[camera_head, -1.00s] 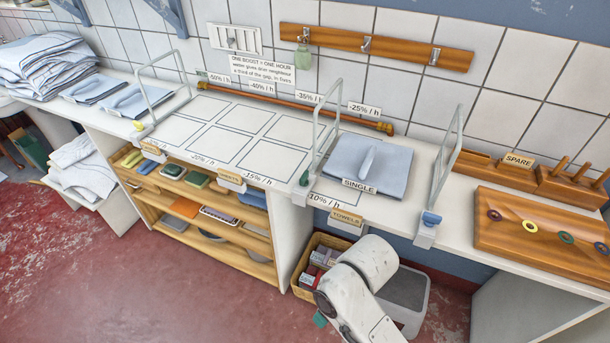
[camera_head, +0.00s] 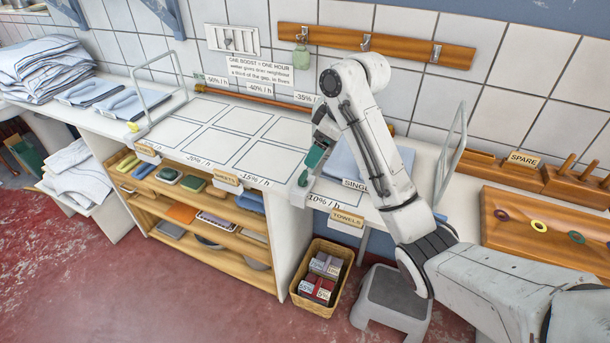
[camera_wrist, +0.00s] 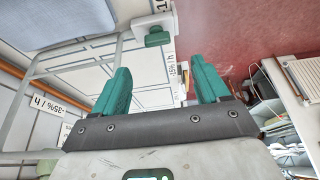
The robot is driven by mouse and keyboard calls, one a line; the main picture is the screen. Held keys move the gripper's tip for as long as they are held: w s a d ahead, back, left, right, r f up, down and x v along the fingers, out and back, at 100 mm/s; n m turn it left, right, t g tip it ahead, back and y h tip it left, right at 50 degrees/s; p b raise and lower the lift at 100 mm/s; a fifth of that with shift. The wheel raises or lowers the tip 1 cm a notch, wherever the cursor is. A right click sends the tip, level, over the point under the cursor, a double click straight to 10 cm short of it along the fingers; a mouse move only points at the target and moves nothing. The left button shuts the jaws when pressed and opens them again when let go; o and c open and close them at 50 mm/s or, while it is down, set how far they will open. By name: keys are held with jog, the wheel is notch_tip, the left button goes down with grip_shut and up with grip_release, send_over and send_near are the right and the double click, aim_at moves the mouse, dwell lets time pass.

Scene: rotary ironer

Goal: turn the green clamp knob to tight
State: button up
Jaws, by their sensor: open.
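The green clamp knob (camera_wrist: 157,37) shows in the wrist view on a white clamp block, at the foot of a grey wire hoop. In the head view the knob (camera_head: 303,179) is small, at the counter's front edge and partly crowded by my gripper. My gripper (camera_wrist: 160,70) is open, with two teal fingers and nothing between them. The knob appears just beyond the fingertips and between their lines, apart from them in the picture. In the head view my gripper (camera_head: 314,158) hangs over the counter close to the knob; contact cannot be told there.
A yellow knob (camera_head: 133,126) sits on another hoop clamp at left. A folded grey cloth (camera_head: 347,160) lies right of the green knob, partly behind my arm. The outlined counter squares (camera_head: 222,143) are empty. A basket (camera_head: 322,279) and grey stool (camera_head: 393,296) stand below.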

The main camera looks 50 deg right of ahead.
aim_at(304, 175)
jog(key=b+x, duration=0.2)
jog(key=x, duration=0.3)
jog(key=b+x, duration=0.1)
jog(key=x, duration=0.4)
jog(key=shift+w+d+f+b, duration=0.1)
jog(key=shift+d+f+b, duration=0.15)
jog(key=shift+b, duration=0.1)
jog(key=c, duration=1.1)
jog(key=shift+o, duration=0.2)
